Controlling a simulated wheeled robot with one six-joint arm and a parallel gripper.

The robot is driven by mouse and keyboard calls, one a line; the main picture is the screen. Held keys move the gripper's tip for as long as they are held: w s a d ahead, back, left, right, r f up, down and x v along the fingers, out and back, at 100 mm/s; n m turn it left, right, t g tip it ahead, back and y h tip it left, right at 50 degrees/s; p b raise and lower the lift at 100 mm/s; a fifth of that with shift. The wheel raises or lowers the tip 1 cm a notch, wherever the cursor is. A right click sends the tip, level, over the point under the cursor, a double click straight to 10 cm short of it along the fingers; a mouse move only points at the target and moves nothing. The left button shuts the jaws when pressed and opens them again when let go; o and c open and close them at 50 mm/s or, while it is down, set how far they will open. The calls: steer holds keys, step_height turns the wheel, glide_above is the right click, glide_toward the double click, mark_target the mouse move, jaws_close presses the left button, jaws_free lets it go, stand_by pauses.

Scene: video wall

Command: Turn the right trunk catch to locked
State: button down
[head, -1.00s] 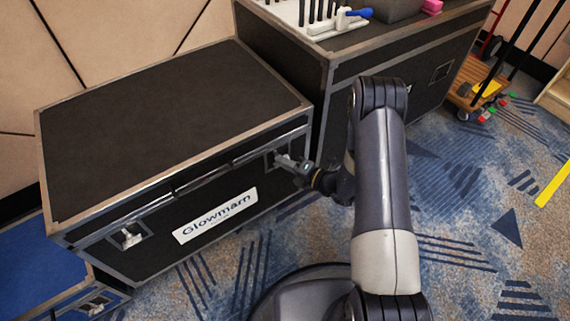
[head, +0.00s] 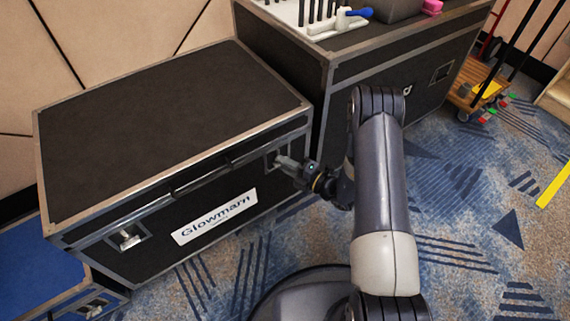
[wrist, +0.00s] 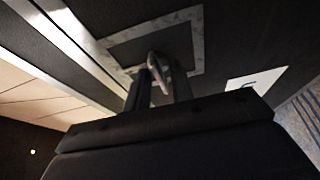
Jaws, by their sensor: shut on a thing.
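The black trunk (head: 165,130) with metal edges and a "Glowmarn" label stands at the left. Its right catch sits in a square recessed plate (wrist: 196,66) on the front face, near the right corner. My gripper (head: 283,161) reaches this catch from the front right. In the wrist view my gripper (wrist: 160,88) has its fingers on either side of the small metal catch handle (wrist: 154,62) and is shut on it. The fingers hide part of the handle, so its exact angle is hard to tell. The left catch (head: 127,238) shows uncovered on the same face.
A taller black case (head: 335,75) stands close on the trunk's right, with a white rack, a blue-handled tool and a pink block on top. A blue-topped case (head: 40,270) is at lower left. A wooden dolly (head: 478,95) stands at right. Patterned carpet is open in front.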

steer(key=c, duration=1.6)
jaws_free()
steer(key=p+v, duration=0.2)
steer(key=v, duration=0.8)
steer(key=shift+s+d+f, duration=0.1)
steer(key=shift+s+d, duration=0.1)
steer(key=shift+d, duration=0.1)
steer(key=shift+a, duration=0.1)
steer(key=b+x, duration=0.2)
steer(key=x, duration=0.8)
steer(key=shift+w+a, duration=0.25)
